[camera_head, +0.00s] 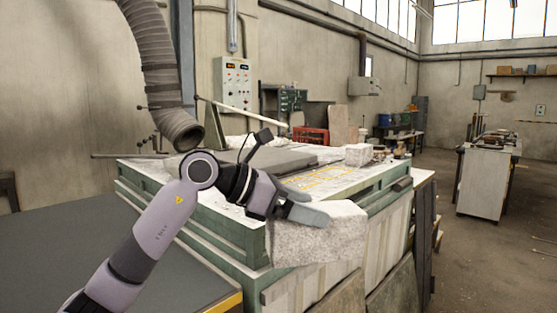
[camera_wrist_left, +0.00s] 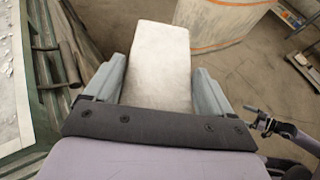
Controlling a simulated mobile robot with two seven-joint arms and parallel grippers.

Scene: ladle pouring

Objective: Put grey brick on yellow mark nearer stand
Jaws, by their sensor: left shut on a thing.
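My left gripper (camera_head: 308,204) is shut on the grey brick (camera_head: 318,240), a speckled pale block. The brick is held in front of the near right side of the green-edged work table, and it hides part of that side. In the left wrist view the brick (camera_wrist_left: 155,68) sits between the two grey fingers. Yellow marks (camera_head: 325,176) lie on the table top beyond the gripper; the arm hides part of that area. I cannot make out which mark is nearer the stand. A dark jointed end of a lilac arm (camera_wrist_left: 266,123), likely my right gripper, shows small in the left wrist view.
A pale stone block (camera_head: 358,154) stands at the far right of the table top. A dark grey slab (camera_head: 272,161) lies on the table. A ribbed hose (camera_head: 160,70) hangs over the table's left end. Slabs lean below the table's right side.

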